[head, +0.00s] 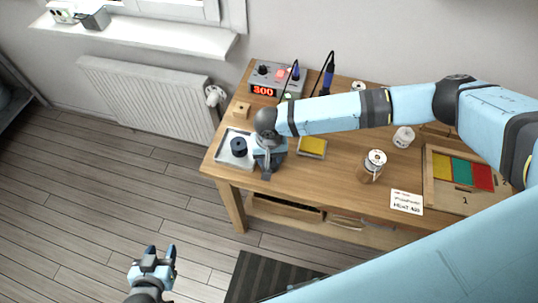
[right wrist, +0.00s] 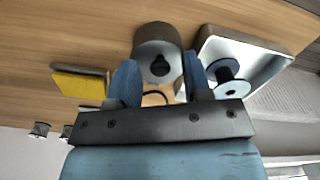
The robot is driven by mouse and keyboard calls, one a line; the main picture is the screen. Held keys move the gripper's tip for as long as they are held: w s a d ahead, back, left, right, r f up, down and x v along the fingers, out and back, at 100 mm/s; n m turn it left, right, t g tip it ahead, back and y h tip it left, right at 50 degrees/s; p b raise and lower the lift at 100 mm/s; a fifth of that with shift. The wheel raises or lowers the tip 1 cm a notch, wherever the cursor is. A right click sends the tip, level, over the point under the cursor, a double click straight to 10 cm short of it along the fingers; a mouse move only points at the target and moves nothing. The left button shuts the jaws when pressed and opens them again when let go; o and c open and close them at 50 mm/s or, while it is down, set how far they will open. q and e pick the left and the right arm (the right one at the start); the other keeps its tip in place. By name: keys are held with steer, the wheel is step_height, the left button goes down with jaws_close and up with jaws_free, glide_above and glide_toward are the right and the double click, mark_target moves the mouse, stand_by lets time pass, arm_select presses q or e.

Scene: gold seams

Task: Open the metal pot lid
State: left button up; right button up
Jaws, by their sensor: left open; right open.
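The metal pot (right wrist: 143,50) is a small grey round container in the right wrist view. Its lid is on top, with a dark knob (right wrist: 160,67) in the middle. My right gripper (right wrist: 161,82) is open and empty, its blue fingers on either side of the pot's near part in that view. How far above the lid they are I cannot tell. In the head view my right gripper (head: 268,168) is over the table's left part and its wrist mostly hides the pot. My left gripper (head: 154,262) is open and empty over the floor, left of the table.
A white tray (right wrist: 218,50) with a dark spool (right wrist: 225,70) stands close beside the pot. A yellow sponge (head: 312,146) lies on the other side. A soldering station (head: 275,80) is at the back. A white-topped can (head: 372,167) and a colored-panel board (head: 460,180) are further right.

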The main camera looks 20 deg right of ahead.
steer(key=shift+f, duration=0.2)
steer(key=shift+c, duration=0.2)
jaws_close()
